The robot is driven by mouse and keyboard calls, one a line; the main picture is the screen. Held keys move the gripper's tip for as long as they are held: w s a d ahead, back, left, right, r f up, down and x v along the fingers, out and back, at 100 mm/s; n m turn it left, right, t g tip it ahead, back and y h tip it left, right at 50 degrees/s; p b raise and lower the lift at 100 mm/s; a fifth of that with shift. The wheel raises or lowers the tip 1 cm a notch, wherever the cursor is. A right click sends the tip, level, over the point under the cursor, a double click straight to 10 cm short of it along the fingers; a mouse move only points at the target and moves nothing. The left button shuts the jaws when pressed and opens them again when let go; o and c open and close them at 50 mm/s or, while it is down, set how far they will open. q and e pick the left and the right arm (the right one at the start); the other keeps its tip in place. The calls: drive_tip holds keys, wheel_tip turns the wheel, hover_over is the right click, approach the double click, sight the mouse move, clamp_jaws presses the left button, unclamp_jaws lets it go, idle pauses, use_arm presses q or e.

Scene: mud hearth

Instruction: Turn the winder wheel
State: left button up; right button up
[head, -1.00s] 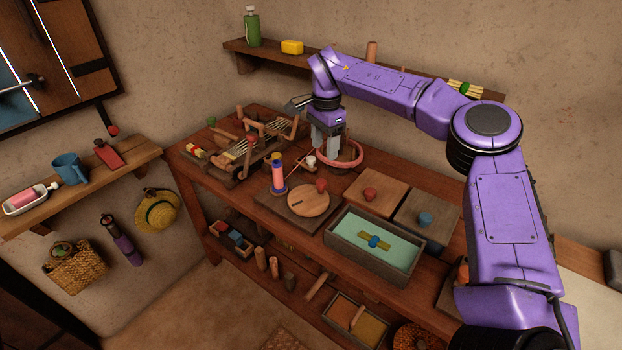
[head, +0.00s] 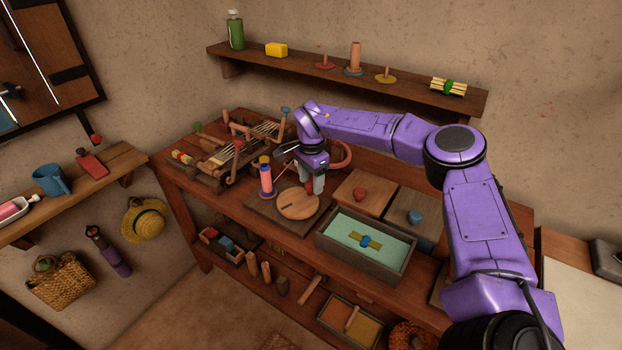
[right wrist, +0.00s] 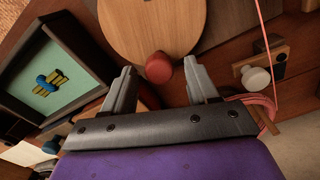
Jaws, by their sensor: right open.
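The winder wheel (head: 297,206) is a round, pale wooden disc lying flat on a wooden board on the workbench. Its red knob (head: 308,187) stands near the rim, partly hidden by my right gripper (head: 313,187). In the right wrist view the wheel (right wrist: 150,25) is at the top, and the red knob (right wrist: 158,68) shows between the two open fingertips of my right gripper (right wrist: 160,78). No grip on the knob shows. My left gripper is out of view.
A tray with a green bed (head: 347,268) and two lidded boxes, one with a red knob (head: 359,194), the other with a blue knob (head: 414,217), sit to the right. A red ring (head: 345,157) lies behind my gripper. A wooden frame with strands (head: 237,152) stands at left.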

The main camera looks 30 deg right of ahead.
drive_tip(key=c, duration=1)
drive_tip(key=shift+c, duration=0.2)
